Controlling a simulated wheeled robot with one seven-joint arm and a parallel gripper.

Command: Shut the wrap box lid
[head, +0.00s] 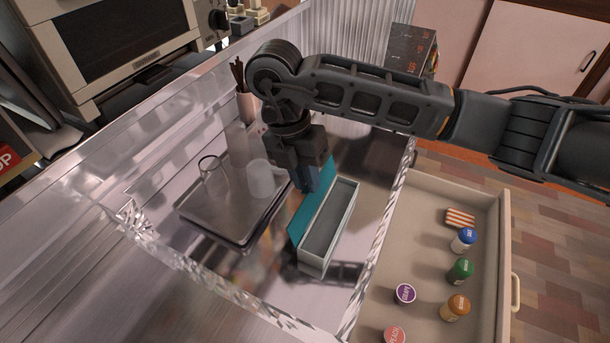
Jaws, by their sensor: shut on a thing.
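The wrap box (328,229) is a long pale grey box standing inside the clear dish dryer. Its inside is exposed and looks empty. Its teal lid (299,222) stands open, raised along the box's left long side. My gripper (306,186) points down at the far part of the lid and is shut on the lid's edge. The fingertips are small and partly hidden against the lid, and my wrist hides some of the area behind it.
A dark tray (228,222) with a clear glass (260,178) lies left of the box. The dryer's clear walls (385,225) surround them. An open drawer (428,300) with several capped bottles is at the right.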

